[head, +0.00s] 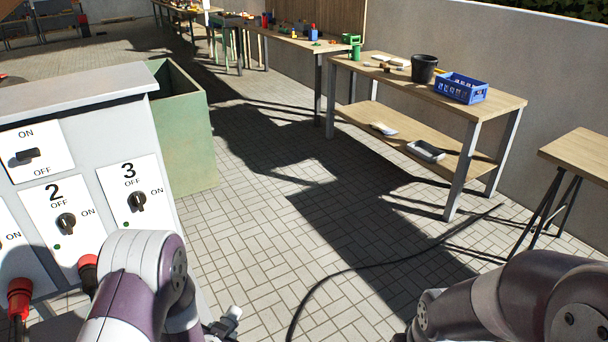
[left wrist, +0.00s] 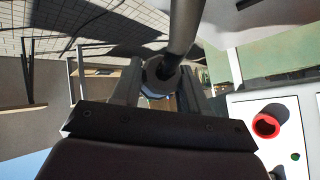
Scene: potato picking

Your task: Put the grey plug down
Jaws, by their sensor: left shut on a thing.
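The grey plug (left wrist: 153,78) is between the fingers of my left gripper (left wrist: 160,88) in the left wrist view. The gripper is shut on it. A thick grey tube-like piece (left wrist: 185,28) runs up from the plug to the top edge of that view. In the head view my left arm comes in at the bottom left, in front of the control box. A small grey part (head: 226,322) shows just right of the arm, low over the paving; I cannot tell whether it is the plug or the gripper. My right gripper is out of view.
The control box (head: 75,105) has numbered switches and red plugs (head: 19,297) at the left. A green bin (head: 190,140) stands behind it. A black cable (head: 345,270) lies on the open paving. A workbench (head: 480,108) carries a blue crate (head: 461,88) and black bucket (head: 424,68).

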